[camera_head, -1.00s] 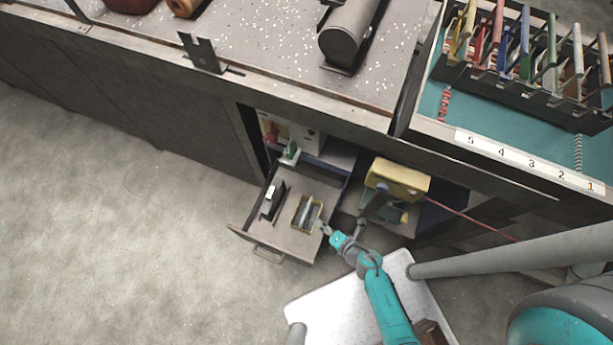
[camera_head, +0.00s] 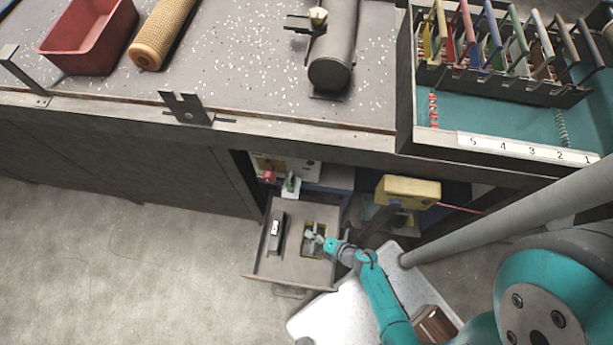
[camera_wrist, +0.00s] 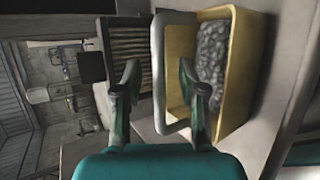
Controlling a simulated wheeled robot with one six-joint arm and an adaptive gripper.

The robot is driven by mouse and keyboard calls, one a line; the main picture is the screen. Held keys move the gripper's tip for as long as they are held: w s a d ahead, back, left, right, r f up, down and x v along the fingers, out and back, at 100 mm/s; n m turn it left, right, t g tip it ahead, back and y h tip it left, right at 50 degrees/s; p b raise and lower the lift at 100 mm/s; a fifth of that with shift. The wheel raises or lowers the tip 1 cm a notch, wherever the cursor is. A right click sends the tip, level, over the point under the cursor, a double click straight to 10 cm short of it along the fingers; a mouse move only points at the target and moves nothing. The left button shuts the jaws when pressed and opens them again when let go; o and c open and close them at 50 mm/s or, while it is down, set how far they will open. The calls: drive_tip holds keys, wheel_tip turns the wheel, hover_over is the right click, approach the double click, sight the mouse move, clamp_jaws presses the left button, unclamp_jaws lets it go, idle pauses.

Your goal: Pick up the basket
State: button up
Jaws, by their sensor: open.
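The basket is a small yellow tray with a grey handle and lumpy grey contents. In the head view the basket (camera_head: 313,254) lies in the open drawer, partly covered by my gripper (camera_head: 322,242). In the wrist view the basket (camera_wrist: 236,100) is right of centre, its handle (camera_wrist: 158,40) standing toward me. My gripper (camera_wrist: 158,80) is open, and the handle's long bar shows between its two fingers. Whether either finger touches the handle cannot be told.
The open drawer (camera_head: 275,268) also holds a dark object (camera_head: 277,232) at its left. A yellow box (camera_head: 408,190) stands right of the drawer. The workbench (camera_head: 230,75) overhangs behind, with a red bin (camera_head: 88,35) on it. The floor at left is clear.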

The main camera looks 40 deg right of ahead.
drive_tip(key=shift+w+f, duration=0.1)
clamp_jaws()
drive_tip(key=shift+r, duration=0.2)
idle(0.4)
drive_tip(key=shift+r, duration=4.75)
